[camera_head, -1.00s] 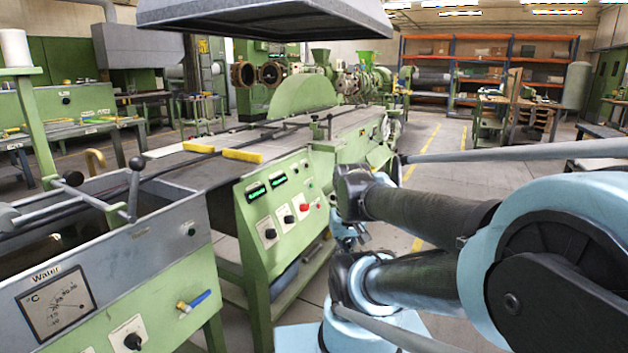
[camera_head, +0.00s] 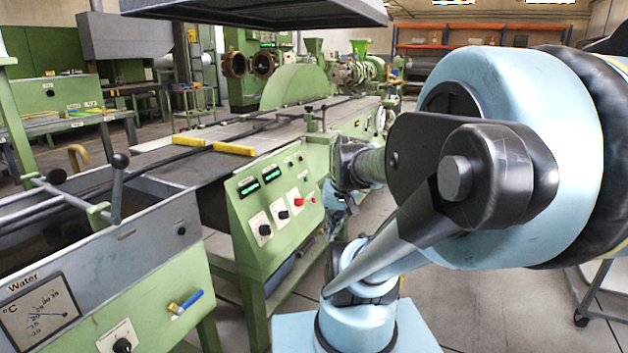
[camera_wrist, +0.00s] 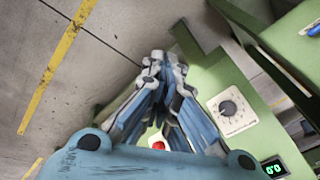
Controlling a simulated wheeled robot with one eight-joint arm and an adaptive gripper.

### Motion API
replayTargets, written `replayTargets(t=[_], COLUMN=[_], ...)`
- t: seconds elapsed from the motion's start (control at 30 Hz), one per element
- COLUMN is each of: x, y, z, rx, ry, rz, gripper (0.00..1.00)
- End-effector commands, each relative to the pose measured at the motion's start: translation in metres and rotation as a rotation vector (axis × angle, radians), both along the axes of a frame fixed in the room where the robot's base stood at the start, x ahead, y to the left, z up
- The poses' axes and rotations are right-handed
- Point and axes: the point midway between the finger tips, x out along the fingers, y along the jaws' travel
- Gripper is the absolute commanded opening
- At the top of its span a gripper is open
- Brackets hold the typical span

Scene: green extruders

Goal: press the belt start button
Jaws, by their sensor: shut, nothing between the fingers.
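The green control panel (camera_head: 270,205) stands at the middle of the head view. It carries two lit displays, black knobs on white plates and a red button (camera_head: 299,201). Small buttons sit near the red one; I cannot read which is marked belt start. My gripper (camera_head: 338,203) is just right of the panel, partly hidden by my arm. In the wrist view my gripper (camera_wrist: 162,62) is shut and empty, its fingertips together over the panel's edge and floor. The red button (camera_wrist: 158,145) shows between the finger bases. A black knob (camera_wrist: 228,107) is to the right.
A water tank (camera_head: 110,245) with a dial and a blue-handled valve (camera_head: 186,302) stands at the left front. Yellow bars (camera_head: 234,149) lie on the belt bed. A grey hood (camera_head: 255,12) hangs overhead. Floor right of the machine is open.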

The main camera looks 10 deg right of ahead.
Motion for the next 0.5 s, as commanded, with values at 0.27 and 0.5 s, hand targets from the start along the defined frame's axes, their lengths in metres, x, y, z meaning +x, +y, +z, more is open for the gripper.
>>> replayTargets(t=[0.27, 0.5], x=[0.064, 0.123], y=[0.01, 0.008], z=[0.025, 0.041], rx=[0.195, 0.362], ry=[0.001, -0.013], rz=[-0.098, -0.174], gripper=[0.0, 0.0])
